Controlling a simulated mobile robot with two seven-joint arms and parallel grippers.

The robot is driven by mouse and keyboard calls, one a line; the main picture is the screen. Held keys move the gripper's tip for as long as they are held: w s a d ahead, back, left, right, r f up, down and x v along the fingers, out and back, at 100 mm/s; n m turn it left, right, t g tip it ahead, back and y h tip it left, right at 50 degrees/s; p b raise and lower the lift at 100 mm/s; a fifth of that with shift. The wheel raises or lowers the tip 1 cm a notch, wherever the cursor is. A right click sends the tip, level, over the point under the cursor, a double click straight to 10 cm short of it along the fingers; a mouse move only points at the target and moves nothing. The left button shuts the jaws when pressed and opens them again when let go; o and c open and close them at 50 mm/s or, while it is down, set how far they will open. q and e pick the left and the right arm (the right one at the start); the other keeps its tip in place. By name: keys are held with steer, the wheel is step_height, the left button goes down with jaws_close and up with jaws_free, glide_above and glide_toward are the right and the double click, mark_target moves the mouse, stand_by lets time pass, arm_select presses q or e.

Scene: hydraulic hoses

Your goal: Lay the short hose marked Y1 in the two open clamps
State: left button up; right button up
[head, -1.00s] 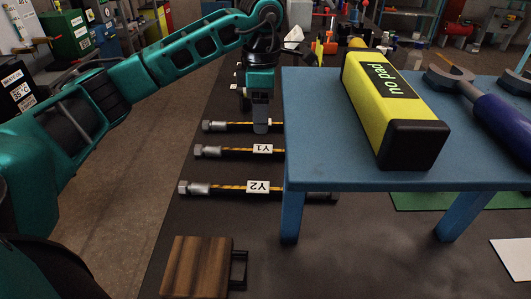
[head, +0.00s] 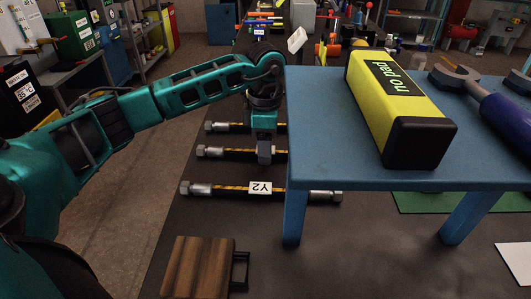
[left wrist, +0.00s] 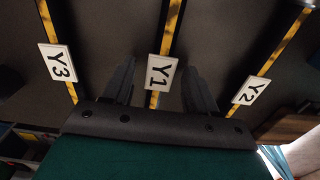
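The Y1 hose (head: 222,152) is black with a yellow stripe and metal end fittings. It lies on the dark surface between two similar hoses. In the left wrist view its white Y1 label (left wrist: 161,71) shows between my left fingers. My left gripper (head: 264,155) is over this hose and hides its label in the head view. In the left wrist view the left gripper (left wrist: 160,88) is open, one finger on each side of the hose. I cannot tell the height gap. I cannot make out the two open clamps. My right gripper is not in view.
The Y2 hose (head: 225,189) lies nearer and the Y3 hose (left wrist: 59,64) farther. A blue table (head: 320,150) covers their right parts; a yellow-black block (head: 400,105) and a blue cylinder (head: 505,120) lie on it. A wooden block (head: 200,265) sits in front.

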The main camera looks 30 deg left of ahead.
arm_select(q)
jaws_close()
stand_by(0.3)
steer(key=shift+r, duration=0.1)
step_height(320, 180, up, 20)
steer(key=p, duration=0.3)
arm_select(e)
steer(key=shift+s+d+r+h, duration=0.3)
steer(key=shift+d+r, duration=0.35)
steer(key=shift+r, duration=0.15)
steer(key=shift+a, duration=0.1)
arm_select(q)
steer(key=shift+p, duration=0.4)
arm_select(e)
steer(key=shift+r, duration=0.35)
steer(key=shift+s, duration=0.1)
